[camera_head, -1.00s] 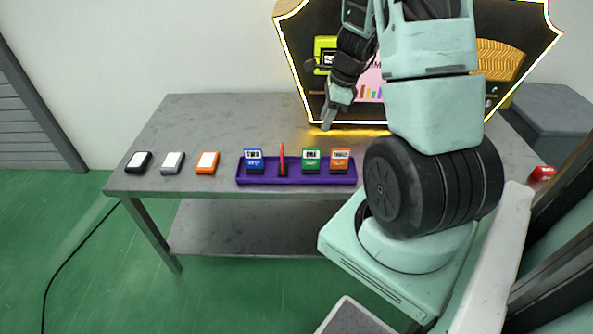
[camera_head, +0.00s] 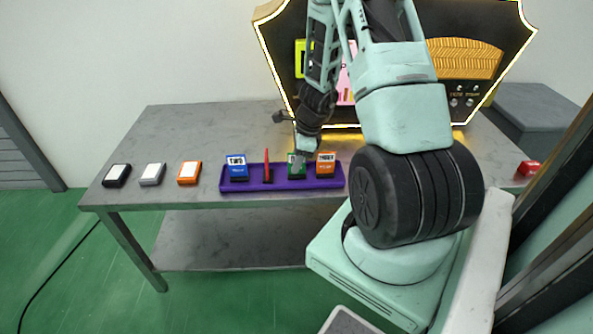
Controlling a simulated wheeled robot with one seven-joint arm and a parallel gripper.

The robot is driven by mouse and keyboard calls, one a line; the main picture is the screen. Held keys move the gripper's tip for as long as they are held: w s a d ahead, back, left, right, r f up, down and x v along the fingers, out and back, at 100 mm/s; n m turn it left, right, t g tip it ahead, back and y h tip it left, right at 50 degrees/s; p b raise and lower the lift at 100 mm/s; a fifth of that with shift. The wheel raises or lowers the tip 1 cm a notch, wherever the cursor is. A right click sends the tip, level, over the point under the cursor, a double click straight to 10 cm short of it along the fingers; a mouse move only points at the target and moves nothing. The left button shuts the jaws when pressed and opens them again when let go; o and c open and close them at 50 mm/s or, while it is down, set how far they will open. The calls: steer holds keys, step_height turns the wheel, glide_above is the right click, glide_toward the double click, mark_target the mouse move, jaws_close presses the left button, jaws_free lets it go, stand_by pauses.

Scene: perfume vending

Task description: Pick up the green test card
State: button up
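The green test card (camera_head: 297,173) stands in the purple tray (camera_head: 282,185), between a red card (camera_head: 267,166) and an orange card (camera_head: 326,163). My gripper (camera_head: 302,157) is right at the green card and hides much of its upper part. I cannot tell whether the fingers are around the card or only in front of it, or whether they touch it. The gap between the fingers is too small to make out.
A blue card (camera_head: 237,167) stands at the tray's left end. Black (camera_head: 117,176), grey (camera_head: 153,175) and orange (camera_head: 190,173) boxes with white tops lie left on the grey table (camera_head: 200,125). A lit vending display (camera_head: 268,40) stands behind. A red item (camera_head: 529,168) lies far right.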

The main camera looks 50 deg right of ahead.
steer(key=shift+x, duration=0.9)
jaws_close()
steer(key=shift+r, duration=0.1)
